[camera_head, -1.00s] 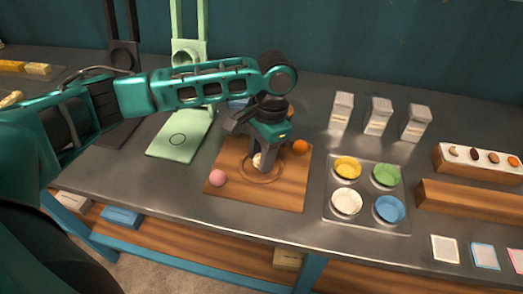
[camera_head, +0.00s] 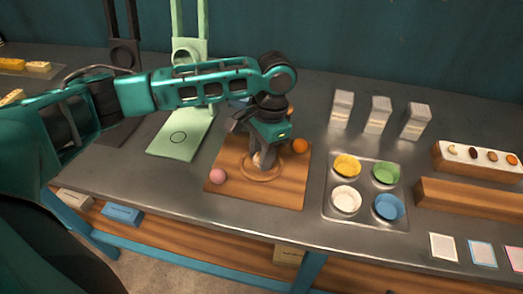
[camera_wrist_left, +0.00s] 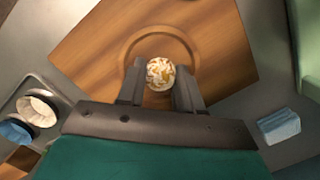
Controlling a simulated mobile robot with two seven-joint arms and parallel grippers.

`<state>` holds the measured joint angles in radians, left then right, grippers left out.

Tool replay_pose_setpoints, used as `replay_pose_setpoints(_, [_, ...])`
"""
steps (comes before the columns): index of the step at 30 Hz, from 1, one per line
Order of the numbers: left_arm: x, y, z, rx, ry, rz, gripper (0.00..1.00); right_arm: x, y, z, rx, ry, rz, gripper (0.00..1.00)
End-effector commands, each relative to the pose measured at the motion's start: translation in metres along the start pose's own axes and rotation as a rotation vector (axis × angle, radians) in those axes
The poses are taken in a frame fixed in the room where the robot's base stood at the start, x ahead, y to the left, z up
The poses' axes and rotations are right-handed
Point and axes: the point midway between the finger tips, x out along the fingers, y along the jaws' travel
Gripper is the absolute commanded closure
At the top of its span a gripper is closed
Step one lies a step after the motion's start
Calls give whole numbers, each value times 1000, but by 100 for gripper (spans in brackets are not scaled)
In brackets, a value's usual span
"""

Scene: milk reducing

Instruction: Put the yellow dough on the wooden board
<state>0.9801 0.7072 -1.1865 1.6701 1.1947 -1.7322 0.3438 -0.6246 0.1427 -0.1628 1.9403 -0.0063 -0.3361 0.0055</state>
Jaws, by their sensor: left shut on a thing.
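The wooden board (camera_head: 283,192) lies on the metal table, with a ring groove around its middle. My left gripper (camera_head: 262,161) points down over this ring and is shut on a ball of dough. In the left wrist view the dough (camera_wrist_left: 160,72) is pale cream with yellow swirls, between the two fingertips (camera_wrist_left: 160,84) and over the ring. It is low at the board; I cannot tell whether it touches. A pink ball (camera_head: 218,177) sits at the board's left edge and an orange ball (camera_head: 300,146) at its back right. My right gripper is not in view.
A metal tray (camera_head: 364,210) with yellow, green, white and blue cups stands right of the board. Three white cartons (camera_head: 377,117) stand behind it. A green press (camera_head: 180,137) is at left. Wooden blocks (camera_head: 468,197) lie far right.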

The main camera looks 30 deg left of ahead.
Motion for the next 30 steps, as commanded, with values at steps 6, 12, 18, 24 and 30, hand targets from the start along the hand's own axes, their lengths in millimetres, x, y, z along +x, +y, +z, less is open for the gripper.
replay_pose_setpoints(6, [0,0,0,0,0,1,94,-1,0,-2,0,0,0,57])
replay_pose_setpoints(12, [1,0,0,0,0,1,94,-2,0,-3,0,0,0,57])
replay_pose_setpoints(18, [2,0,0,0,0,1,63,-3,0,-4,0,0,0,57])
replay_pose_setpoints(24, [2,0,0,0,0,1,44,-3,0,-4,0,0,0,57])
replay_pose_setpoints(30, [2,0,0,0,0,0,35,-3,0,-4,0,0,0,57])
